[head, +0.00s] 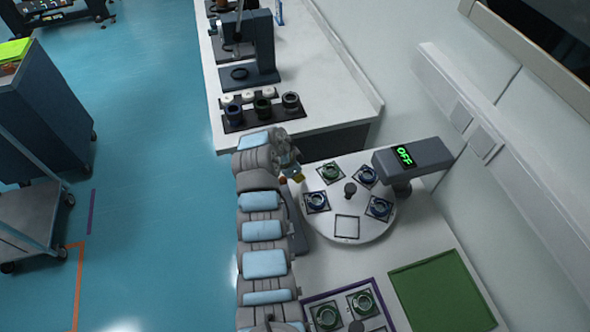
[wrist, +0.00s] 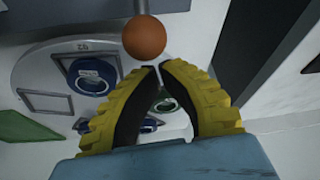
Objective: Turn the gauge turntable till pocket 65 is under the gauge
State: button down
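The white round turntable (head: 362,235) carries square pockets around a dark centre knob (head: 350,189). Blue-ringed parts (head: 316,202) and a green-ringed part (head: 330,172) sit in pockets; the front pocket (head: 346,227) looks empty. The grey gauge (head: 413,158) reads OFF in green, its head overhanging the turntable's back right. My gripper (head: 292,177) is at the turntable's back left edge. An orange ball (wrist: 144,37) on a grey stem is just beyond.
A green mat (head: 443,290) lies at the front right, beside a purple-edged tray (head: 377,288) with ringed parts. Another bench (head: 330,95) behind holds a dark stand (head: 262,45) and a rack of several parts. The wall is close on the right.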

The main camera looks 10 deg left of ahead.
aim_at(314, 176)
jog(key=x, duration=0.3)
jog(key=shift+d+f, duration=0.1)
jog(key=shift+f, duration=0.15)
jog(key=shift+w+d+f, duration=0.1)
jog(key=shift+d+f, duration=0.05)
jog(key=shift+d, duration=0.1)
jog(key=shift+w+d, duration=0.6)
jog(key=shift+d, duration=0.05)
jog(key=shift+w+d+p, duration=0.3)
jog(key=shift+w+d, duration=0.25)
jog(key=shift+d, duration=0.15)
jog(key=shift+d, duration=0.1)
jog(key=shift+w+b, duration=0.1)
jog(key=shift+b, duration=0.35)
